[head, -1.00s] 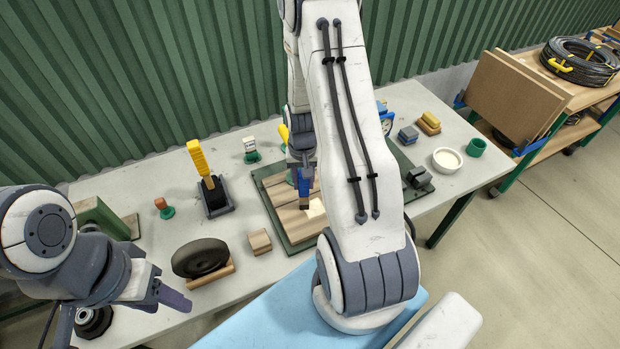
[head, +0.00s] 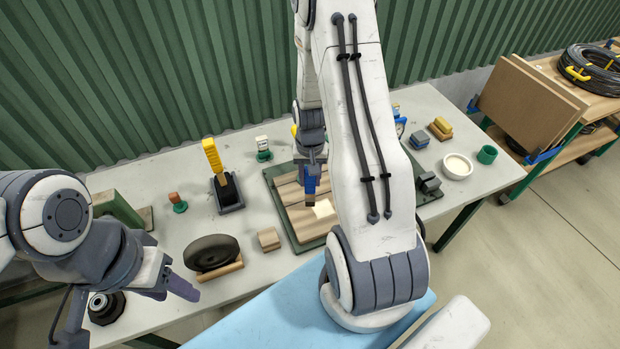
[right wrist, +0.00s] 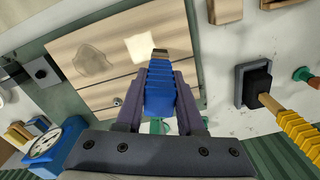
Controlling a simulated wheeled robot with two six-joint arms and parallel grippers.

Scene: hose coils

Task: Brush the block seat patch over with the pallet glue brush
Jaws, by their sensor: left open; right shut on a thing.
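My right gripper (right wrist: 160,95) is shut on a blue ribbed-handled brush (right wrist: 160,92) with a small brown tip. In the head view the brush (head: 311,178) points down over the wooden boards (head: 290,196). A pale, nearly square patch (head: 323,208) lies on the boards just right of the tip. In the right wrist view the tip overlaps the edge of the pale patch (right wrist: 140,47); I cannot tell whether it touches. A greyer irregular patch (right wrist: 93,62) lies farther left.
A yellow-handled tool stands in a dark holder (head: 229,195). A small wooden block (head: 269,238) lies in front of the boards. A white bowl (head: 457,166) and green cup (head: 487,154) stand at the right. My right arm hides part of the work area.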

